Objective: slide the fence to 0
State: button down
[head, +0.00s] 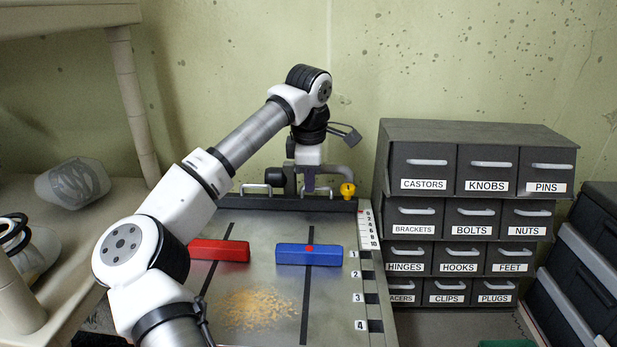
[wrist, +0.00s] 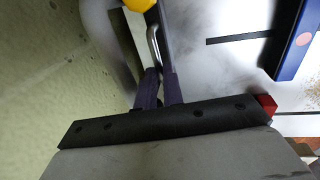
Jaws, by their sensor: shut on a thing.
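The fence (head: 285,204) is a long dark bar across the back of the grey machine table (head: 240,283), with two silver handles on top and a yellow knob (head: 347,190) at its right end. My gripper (head: 308,189) is at the right-hand handle. In the wrist view, my gripper's dark purple fingers (wrist: 158,88) are shut around that silver handle (wrist: 153,45). A white number scale (head: 368,228) runs along the table's right edge. Its numbers increase toward the front, and the fence's right end is by its top. The exact reading is too small to tell.
A red block (head: 220,250) and a blue block (head: 309,255) lie on the table in front of the fence. Sawdust (head: 255,308) lies nearer the front. Labelled grey drawers (head: 475,155) stand close on the right. The wall is right behind the fence.

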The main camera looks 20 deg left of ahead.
jog(key=shift+w+r, duration=0.15)
jog(key=shift+w, duration=0.05)
jog(key=c, duration=1.5)
grip_release()
jog(key=shift+w+a, duration=0.1)
